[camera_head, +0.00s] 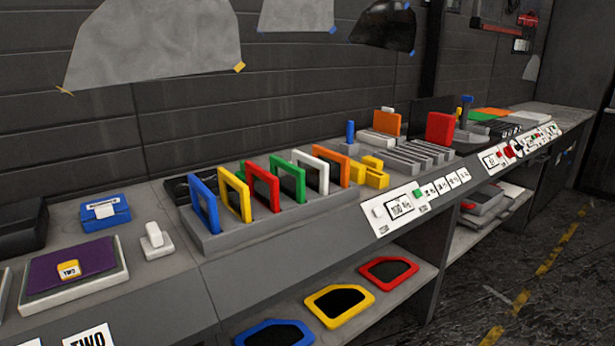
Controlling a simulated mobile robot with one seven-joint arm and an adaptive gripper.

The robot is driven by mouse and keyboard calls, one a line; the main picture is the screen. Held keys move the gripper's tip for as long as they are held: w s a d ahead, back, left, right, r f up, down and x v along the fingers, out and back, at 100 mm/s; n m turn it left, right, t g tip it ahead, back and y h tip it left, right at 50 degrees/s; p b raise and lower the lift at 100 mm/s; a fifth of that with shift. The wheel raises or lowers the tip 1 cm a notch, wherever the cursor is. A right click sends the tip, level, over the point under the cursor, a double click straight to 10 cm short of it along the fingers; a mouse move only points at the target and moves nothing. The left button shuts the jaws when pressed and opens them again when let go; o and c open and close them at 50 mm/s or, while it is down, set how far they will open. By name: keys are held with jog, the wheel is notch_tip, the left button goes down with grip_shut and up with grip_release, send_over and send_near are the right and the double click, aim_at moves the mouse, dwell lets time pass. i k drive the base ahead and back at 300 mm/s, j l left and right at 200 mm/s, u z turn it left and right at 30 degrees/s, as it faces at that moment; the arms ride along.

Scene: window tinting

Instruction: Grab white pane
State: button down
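The white pane (325,168) is a white frame around a dark centre. It stands upright in a grey rack (270,231) on the bench, in a row of coloured panes. A green pane (301,181) stands just left of it and an orange pane (344,164) just right of it. The neighbouring panes partly hide its lower part. My gripper is not in view.
Blue (193,202), yellow (222,194) and red (249,187) panes fill the rack's left side. Yellow blocks (377,180) sit at its right end. A sloped label panel (402,207) fronts the bench. Framed panes lie on the shelf (296,292) below.

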aim_at(316, 171)
jog(key=i+l, duration=0.1)
jog(key=l, duration=0.25)
jog(key=l+z, duration=0.15)
jog(key=l, duration=0.15)
jog(key=i+l, duration=0.2)
jog(key=i+l+z, duration=0.15)
jog(key=l, duration=0.3)
jog(key=i+j+z, duration=0.1)
jog(key=i, duration=0.35)
